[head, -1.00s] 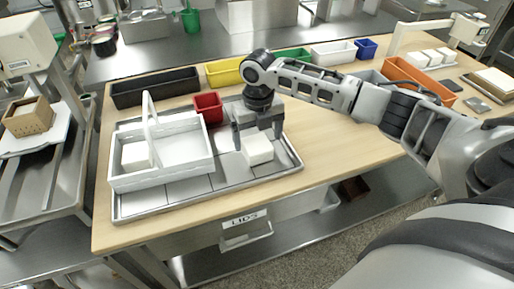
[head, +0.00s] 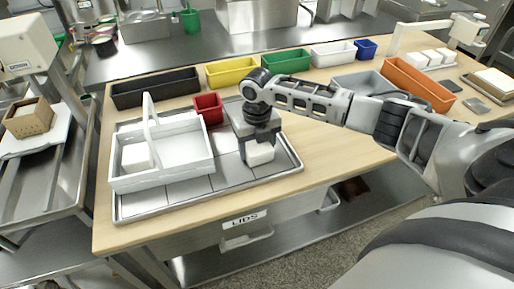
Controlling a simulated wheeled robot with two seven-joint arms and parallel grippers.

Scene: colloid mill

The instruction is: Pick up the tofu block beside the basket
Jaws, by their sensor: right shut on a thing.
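The white tofu block (head: 260,155) is on the metal tray (head: 285,165), to the right of the white basket (head: 190,164). My right gripper (head: 257,148) is over the block from above, its fingers shut on the block's sides. The gripper hides the block's upper part. I cannot tell whether the block still touches the tray. Another white block (head: 136,157) lies inside the basket, which has an upright handle. My left gripper is not in view.
A red bin (head: 208,107) stands close behind the basket. Black (head: 155,88), yellow (head: 231,70) and green (head: 286,61) bins line the table's back edge. An orange bin (head: 418,85) is at the right. The wooden tabletop right of the tray (head: 335,150) is clear.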

